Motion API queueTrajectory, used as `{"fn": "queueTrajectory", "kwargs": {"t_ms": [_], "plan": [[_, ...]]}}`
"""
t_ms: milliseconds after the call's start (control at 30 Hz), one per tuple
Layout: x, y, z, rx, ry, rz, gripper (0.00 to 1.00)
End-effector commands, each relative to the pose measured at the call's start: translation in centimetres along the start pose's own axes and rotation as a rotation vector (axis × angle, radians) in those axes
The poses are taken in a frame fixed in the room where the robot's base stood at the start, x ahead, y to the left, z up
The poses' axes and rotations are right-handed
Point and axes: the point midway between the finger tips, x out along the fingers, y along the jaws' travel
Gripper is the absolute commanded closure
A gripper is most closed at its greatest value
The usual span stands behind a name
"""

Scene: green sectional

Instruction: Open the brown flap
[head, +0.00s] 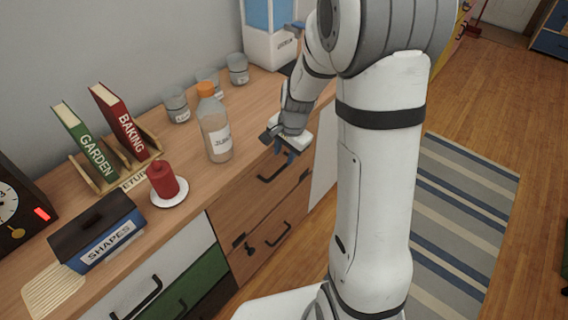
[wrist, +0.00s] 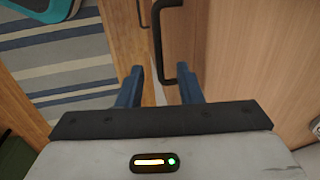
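Two brown fronts with black handles show on the cabinet in the head view: an upper one (head: 250,193) and a lower one (head: 262,247). I cannot tell for sure which is the brown flap; both look closed. The upper black handle (head: 272,178) lies just below my gripper (head: 285,153). My gripper is open and empty, its blue fingers pointing down at the cabinet's front edge. In the wrist view a black handle (wrist: 157,45) stands out from a brown front (wrist: 183,30), its bent end close to the right finger. I cannot tell whether they touch.
On the cabinet top stand a juice bottle (head: 216,135), glass jars (head: 177,104), a red candle (head: 162,178), books (head: 119,122) and a shapes box (head: 95,236). A striped rug (head: 455,215) lies on open floor at right.

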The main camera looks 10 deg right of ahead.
Motion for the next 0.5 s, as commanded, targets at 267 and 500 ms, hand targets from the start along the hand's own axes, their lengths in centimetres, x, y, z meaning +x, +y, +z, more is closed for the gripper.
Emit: {"fn": "queueTrajectory", "kwargs": {"t_ms": [267,500], "plan": [[4.6,0.2,0.1,-0.001,-0.002,0.004,0.67],[6.0,0.1,0.0,-0.003,0.001,0.002,0.67]]}}
